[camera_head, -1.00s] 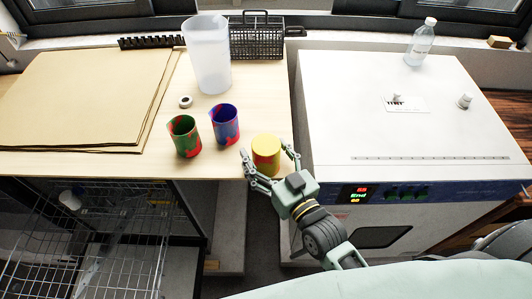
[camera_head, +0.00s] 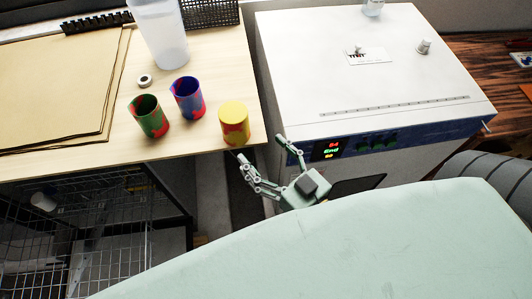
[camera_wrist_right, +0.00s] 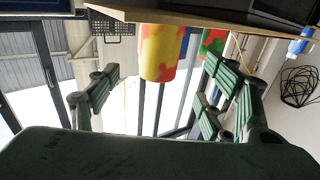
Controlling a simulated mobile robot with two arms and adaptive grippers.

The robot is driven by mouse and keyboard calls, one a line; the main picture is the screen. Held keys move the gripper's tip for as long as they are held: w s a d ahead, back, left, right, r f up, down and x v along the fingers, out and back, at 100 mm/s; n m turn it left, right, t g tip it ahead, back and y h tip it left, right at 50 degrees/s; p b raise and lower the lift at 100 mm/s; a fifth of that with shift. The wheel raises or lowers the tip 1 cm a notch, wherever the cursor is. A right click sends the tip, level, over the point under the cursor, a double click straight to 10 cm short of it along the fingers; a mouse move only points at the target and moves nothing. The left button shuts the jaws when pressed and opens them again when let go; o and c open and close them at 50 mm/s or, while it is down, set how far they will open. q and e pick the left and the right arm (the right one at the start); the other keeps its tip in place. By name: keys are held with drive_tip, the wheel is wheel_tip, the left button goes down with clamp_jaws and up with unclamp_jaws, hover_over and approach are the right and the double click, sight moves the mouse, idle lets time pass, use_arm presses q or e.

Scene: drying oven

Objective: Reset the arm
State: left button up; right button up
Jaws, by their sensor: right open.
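My right gripper (camera_head: 262,148) is open and empty in the head view, in front of the table's front right corner. A yellow and red cup (camera_head: 234,124) stands upside down or capped on the table near that corner, behind and left of the gripper and apart from it. In the right wrist view the open fingers (camera_wrist_right: 158,92) show with the yellow and red cup (camera_wrist_right: 160,52) beyond them, not gripped. My left gripper is not in view. Part of my right arm is hidden behind my own pale green body.
A green and red cup (camera_head: 150,118) and a blue and red cup (camera_head: 188,98) stand on the wooden table (camera_head: 190,135). A white pitcher (camera_head: 160,38) is behind them. The white oven (camera_head: 350,80) is at right; a wire rack (camera_head: 70,225) is at lower left.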

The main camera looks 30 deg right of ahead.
drive_tip(key=shift+s, duration=0.1)
idle(0.5)
drive_tip(key=s+d+f+g+h, duration=0.1)
drive_tip(key=s+f+g, duration=0.25)
drive_tip(key=f, duration=1.25)
drive_tip(key=s+d+f+g+h, duration=0.15)
drive_tip(key=f+g, duration=0.25)
drive_tip(key=f, duration=1.2)
drive_tip(key=s+d+f+g, duration=0.1)
drive_tip(key=s+f+g, duration=0.1)
drive_tip(key=s+f, duration=0.3)
drive_tip(key=s+d+f+g, duration=0.2)
drive_tip(key=s+f, duration=0.3)
drive_tip(key=f, duration=0.4)
drive_tip(key=shift+s+f+h, duration=0.25)
drive_tip(key=shift+f+h, duration=0.1)
drive_tip(key=shift+h, duration=0.1)
drive_tip(key=s+d+f+g, duration=0.1)
drive_tip(key=s+f, duration=0.1)
drive_tip(key=s, duration=0.2)
drive_tip(key=s+d+f+g, duration=0.1)
drive_tip(key=s+f+g, duration=0.1)
drive_tip(key=s+f, duration=0.1)
drive_tip(key=s+d+f+g+h, duration=0.1)
drive_tip(key=s+f+g, duration=0.1)
drive_tip(key=s, duration=0.3)
drive_tip(key=shift+s+f, duration=0.15)
drive_tip(key=shift+c, duration=0.5)
